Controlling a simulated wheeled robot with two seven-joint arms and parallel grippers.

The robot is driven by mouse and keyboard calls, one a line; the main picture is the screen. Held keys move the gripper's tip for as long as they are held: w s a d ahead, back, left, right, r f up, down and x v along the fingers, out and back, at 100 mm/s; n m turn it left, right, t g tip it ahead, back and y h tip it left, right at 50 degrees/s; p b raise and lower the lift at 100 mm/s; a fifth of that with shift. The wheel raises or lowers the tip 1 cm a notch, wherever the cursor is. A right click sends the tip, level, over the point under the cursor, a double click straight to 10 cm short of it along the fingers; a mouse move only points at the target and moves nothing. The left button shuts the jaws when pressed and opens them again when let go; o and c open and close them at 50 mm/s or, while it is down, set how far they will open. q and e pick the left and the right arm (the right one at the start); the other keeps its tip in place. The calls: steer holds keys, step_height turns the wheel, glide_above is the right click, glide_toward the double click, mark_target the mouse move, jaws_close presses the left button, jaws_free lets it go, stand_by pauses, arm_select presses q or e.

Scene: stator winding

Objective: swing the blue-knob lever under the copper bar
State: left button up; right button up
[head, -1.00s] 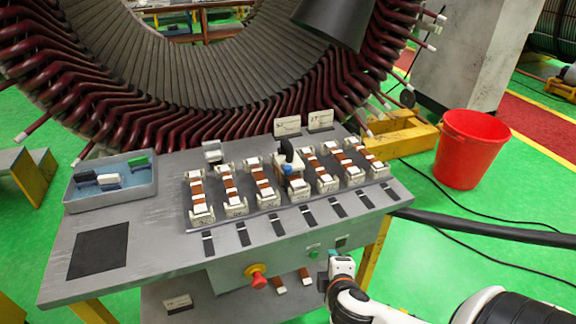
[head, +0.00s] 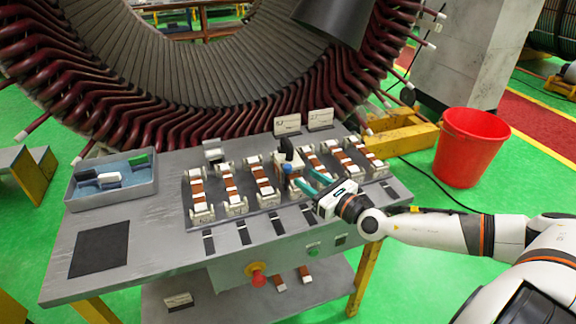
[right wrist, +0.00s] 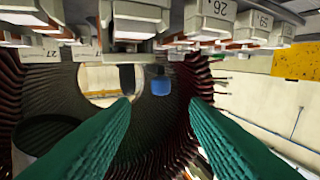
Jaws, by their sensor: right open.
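The blue knob (head: 287,168) of the lever is at the middle of the bench fixture row, just below a black upright part (head: 285,149). It also shows in the right wrist view as a blue block (right wrist: 160,86). Copper bars (head: 262,182) lie in white holders on both sides of it. Which bar belongs to the lever I cannot tell, as my gripper hides part of the row. My right gripper (head: 311,182) is open, its teal fingers pointing at the knob from the right. In the wrist view the knob appears between the fingertips (right wrist: 161,100), apart from them.
The grey bench (head: 170,230) carries a blue-grey tray (head: 75,197) at the left and a red-and-yellow button (head: 257,275) on its front. The large stator (head: 120,110) stands close behind. A red bucket (head: 470,150) is on the floor at right.

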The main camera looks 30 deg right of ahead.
mark_target(291, 169)
steer(key=w, duration=0.2)
steer(key=w+a+p, duration=0.1)
steer(key=w, duration=0.5)
steer(key=shift+w+a, duration=0.1)
steer(key=shift+a, duration=0.1)
